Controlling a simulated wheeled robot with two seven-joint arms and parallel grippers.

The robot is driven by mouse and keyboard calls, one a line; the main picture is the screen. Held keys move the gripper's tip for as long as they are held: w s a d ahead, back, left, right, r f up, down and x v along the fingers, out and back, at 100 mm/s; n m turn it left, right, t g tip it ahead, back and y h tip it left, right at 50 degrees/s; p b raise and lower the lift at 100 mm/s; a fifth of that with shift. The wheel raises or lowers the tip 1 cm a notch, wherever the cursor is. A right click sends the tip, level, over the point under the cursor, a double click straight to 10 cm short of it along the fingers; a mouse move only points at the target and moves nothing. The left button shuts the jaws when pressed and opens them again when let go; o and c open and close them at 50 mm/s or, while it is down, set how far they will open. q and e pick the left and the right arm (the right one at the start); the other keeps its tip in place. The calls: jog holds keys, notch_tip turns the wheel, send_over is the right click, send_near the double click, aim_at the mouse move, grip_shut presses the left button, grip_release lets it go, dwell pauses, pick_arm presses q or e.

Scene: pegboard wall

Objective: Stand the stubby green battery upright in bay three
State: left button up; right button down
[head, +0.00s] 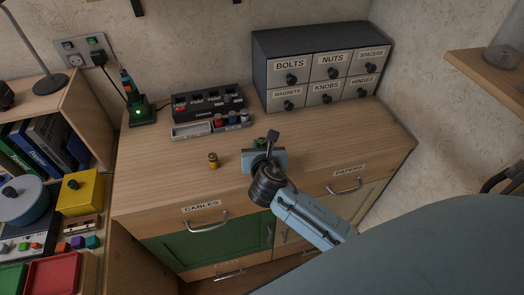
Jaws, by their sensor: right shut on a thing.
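My right gripper (264,149) is above the cabinet top, right of its middle, and is shut on the green battery (258,141). Only a small green part of it shows past the jaws; the rest is hidden, and I cannot tell its tilt. The black charger (207,103) with several light-labelled bays stands at the back of the top, behind and left of the gripper. The bay numbers are too small to read. My left gripper is not in view.
A grey tray (192,131) with several batteries sits before the charger. A yellow-brown battery (213,160) stands on the wooden top (160,170). A labelled drawer unit (268,46) is behind right; a green-lit device (138,112) is at left. The top's front left is clear.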

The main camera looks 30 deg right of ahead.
jog(key=shift+f, duration=0.8)
jog(key=shift+f, duration=0.1)
jog(key=c, duration=1.2)
grip_release()
jog(key=shift+c, duration=0.2)
